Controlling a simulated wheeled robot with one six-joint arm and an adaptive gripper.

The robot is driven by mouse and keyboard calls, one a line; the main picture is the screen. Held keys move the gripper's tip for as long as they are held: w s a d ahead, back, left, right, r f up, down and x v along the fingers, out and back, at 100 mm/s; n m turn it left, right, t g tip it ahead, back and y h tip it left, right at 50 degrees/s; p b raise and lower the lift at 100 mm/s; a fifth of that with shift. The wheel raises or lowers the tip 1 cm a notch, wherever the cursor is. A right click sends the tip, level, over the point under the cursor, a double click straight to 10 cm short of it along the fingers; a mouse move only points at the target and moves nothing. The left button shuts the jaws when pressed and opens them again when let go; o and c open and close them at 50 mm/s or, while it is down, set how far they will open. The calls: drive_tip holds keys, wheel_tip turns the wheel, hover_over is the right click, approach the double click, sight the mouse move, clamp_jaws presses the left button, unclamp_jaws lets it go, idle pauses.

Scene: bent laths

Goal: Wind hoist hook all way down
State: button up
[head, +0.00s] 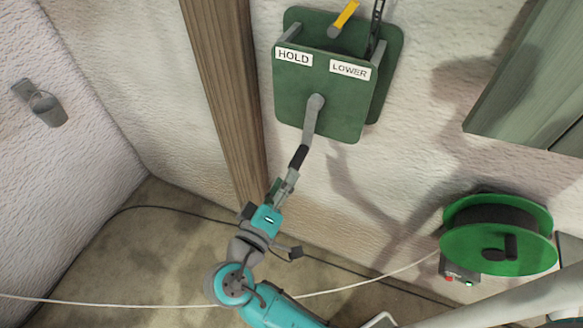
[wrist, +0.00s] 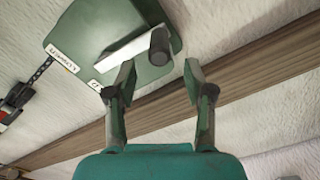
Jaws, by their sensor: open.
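The green hoist box (head: 335,85) is fixed to the wall, with a HOLD label (head: 293,56) at left and a LOWER label (head: 350,70) at right. A yellow lever (head: 345,17) at its top leans up and right. The grey crank arm (head: 311,122) points down from its hub, ending in a black grip (head: 298,158). My gripper (head: 287,182) is just below the grip. In the wrist view my gripper (wrist: 158,76) is open and empty, with the black grip (wrist: 159,46) just ahead of the gap between the fingertips. I cannot make out the hook clearly.
A dark chain (head: 376,25) runs at the box's right side. A wooden post (head: 225,90) stands left of it. A green cable reel (head: 497,235) is at lower right, with a pale cable (head: 375,275) crossing low. A grey wall holder (head: 42,105) is at left.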

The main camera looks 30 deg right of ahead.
drive_tip(key=shift+v, duration=2.6)
